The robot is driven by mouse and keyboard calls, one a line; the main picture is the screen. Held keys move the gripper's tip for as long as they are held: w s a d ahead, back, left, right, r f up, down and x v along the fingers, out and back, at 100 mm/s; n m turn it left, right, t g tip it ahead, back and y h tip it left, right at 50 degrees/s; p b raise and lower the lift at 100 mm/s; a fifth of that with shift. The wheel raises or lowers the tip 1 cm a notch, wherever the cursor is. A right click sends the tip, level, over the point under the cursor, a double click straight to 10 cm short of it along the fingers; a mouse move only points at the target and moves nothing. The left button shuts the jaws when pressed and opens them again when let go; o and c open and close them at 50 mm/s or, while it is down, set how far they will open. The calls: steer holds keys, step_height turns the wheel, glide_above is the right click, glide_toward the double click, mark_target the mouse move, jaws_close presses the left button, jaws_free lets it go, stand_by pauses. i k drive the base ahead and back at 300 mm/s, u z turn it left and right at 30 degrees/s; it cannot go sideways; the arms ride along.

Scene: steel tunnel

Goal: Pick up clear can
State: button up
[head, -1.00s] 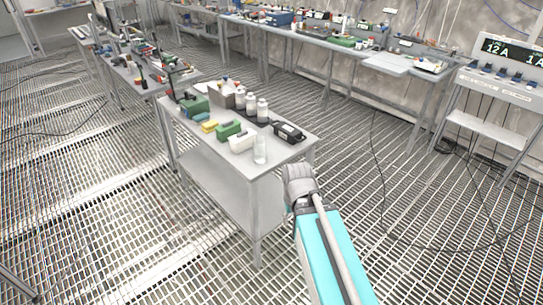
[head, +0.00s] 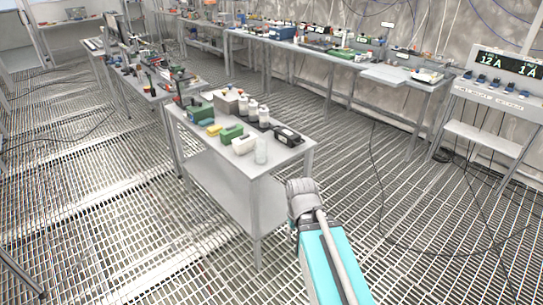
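The clear can (head: 261,151) appears to be the pale, see-through cylinder standing upright near the front edge of the grey table (head: 279,158). My arm reaches in from the bottom of the head view. Its grey end (head: 302,196) is beside the table's near right corner, to the right of and below the can in the picture, and apart from it. The gripper's fingers cannot be made out, so whether it is open or shut does not show.
Close to the can are a white block (head: 244,144), a green block (head: 231,133), a black device (head: 287,135) and several white bottles (head: 253,110). A long bench (head: 330,55) runs along the back wall. Grated floor lies open right of the table, with loose cables.

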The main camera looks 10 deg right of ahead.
mark_target(261, 152)
steer(key=u, duration=0.1)
steer(key=i, duration=0.9)
steer(key=u, duration=0.85)
steer(key=k, duration=0.35)
steer(key=z, duration=0.05)
